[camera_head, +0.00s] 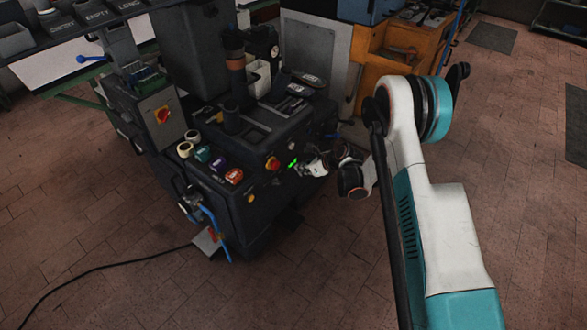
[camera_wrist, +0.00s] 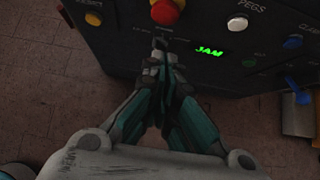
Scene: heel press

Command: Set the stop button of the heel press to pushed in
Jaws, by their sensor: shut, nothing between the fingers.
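The heel press (camera_head: 235,150) is a dark machine at the centre of the head view. Its stop button (camera_wrist: 166,11) is a red mushroom head on a yellow base, cut off by the top edge of the wrist view. In the head view a red button with yellow around it (camera_head: 272,163) sits on the press's right front. My gripper (camera_wrist: 160,45) is shut and empty, its fingertips just below the stop button in the wrist picture and apart from it. My gripper (camera_head: 303,168) is small in the head view. I cannot tell how far the button is pushed in.
A green lit display (camera_wrist: 209,51) reads JAM. A white button (camera_wrist: 237,23), a blue knob (camera_wrist: 292,42) and a yellow button (camera_wrist: 93,19) share the panel. A red rotary switch (camera_head: 162,114) is on a side box. A cable (camera_head: 100,265) crosses the open floor.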

